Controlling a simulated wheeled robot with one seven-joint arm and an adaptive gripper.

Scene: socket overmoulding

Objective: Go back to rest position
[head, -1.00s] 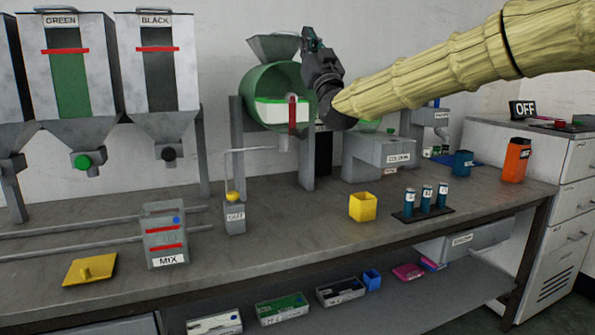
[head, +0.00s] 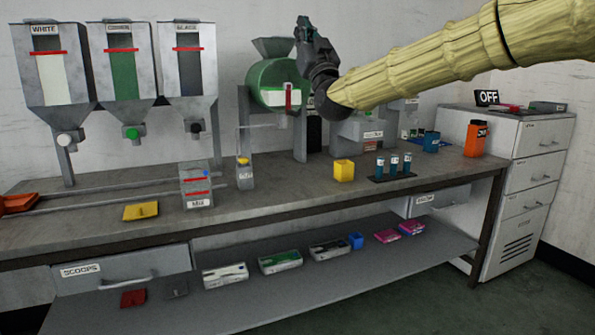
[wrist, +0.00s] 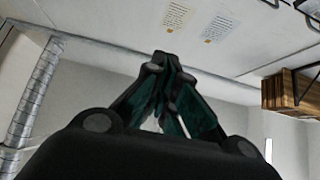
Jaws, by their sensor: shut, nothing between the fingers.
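My gripper (head: 304,24) is raised in front of the back wall, above and to the right of the green drum (head: 271,84). Its fingers point up and hold nothing. In the wrist view my gripper (wrist: 165,62) has its fingertips together, pointing at the ceiling. My arm comes in from the upper right in a ribbed yellow cover. The gripper touches nothing that I can see.
The workbench (head: 260,205) carries a MIX box (head: 196,187), a yellow cup (head: 344,170), several blue vials (head: 394,164) and an orange container (head: 475,138). Hoppers (head: 121,62) stand at the left. A white cabinet (head: 530,185) stands right. A lower shelf (head: 300,285) holds boxes.

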